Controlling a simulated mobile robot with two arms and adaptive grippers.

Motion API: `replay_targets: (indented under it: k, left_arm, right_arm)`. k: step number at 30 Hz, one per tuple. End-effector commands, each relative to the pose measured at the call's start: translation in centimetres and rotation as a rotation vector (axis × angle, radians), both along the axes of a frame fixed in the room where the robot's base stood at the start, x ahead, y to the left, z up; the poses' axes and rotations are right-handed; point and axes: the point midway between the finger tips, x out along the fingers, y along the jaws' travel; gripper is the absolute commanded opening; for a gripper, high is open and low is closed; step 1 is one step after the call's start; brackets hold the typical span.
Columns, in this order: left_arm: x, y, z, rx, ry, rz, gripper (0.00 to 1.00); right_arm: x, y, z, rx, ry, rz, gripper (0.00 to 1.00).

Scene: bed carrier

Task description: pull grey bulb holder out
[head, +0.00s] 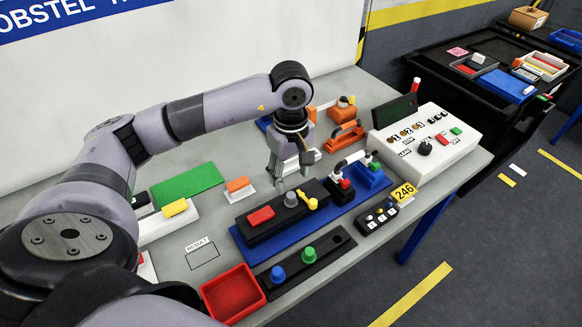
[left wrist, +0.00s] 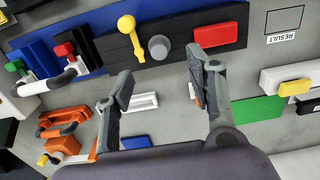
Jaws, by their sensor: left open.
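The grey bulb holder (head: 291,199) stands in a black block (head: 262,232) on a blue base, between a red block and a yellow lever. In the left wrist view the grey bulb holder (left wrist: 159,47) shows as a round grey knob beyond the fingertips. My left gripper (head: 290,172) is open and empty above and slightly behind the holder, pointing down. In the left wrist view its fingers (left wrist: 158,72) are spread wide, apart from the holder. My right gripper is not in view.
The yellow lever (head: 312,203) and red block (head: 261,216) flank the holder closely. In front lies a black strip with a blue knob (head: 277,274) and a green knob (head: 309,255). A red bin (head: 257,297) and white control box (head: 462,146) stand nearby.

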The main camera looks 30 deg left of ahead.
Motion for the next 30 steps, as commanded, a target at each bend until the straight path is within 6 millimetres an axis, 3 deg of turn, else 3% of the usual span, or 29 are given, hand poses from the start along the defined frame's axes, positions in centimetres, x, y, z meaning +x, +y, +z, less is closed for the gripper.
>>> replay_targets:
  k: [10, 18, 23, 30]
  left_arm:
    - [0.0, 0.0, -3.8, 0.0, 0.001, 0.0, 0.5]
    - [0.0, 0.0, -6.2, 0.0, -0.001, 0.0, 0.5]
    - [0.0, 0.0, -6.5, 0.0, -0.001, 0.0, 0.5]
    - [0.0, 0.0, -6.5, 0.0, -0.001, 0.0, 0.49]
  right_arm:
    - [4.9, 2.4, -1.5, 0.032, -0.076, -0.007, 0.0]
    - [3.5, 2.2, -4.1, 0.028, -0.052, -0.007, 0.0]
    - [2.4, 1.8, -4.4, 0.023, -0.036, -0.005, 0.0]
    - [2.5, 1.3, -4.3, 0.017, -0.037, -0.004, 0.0]
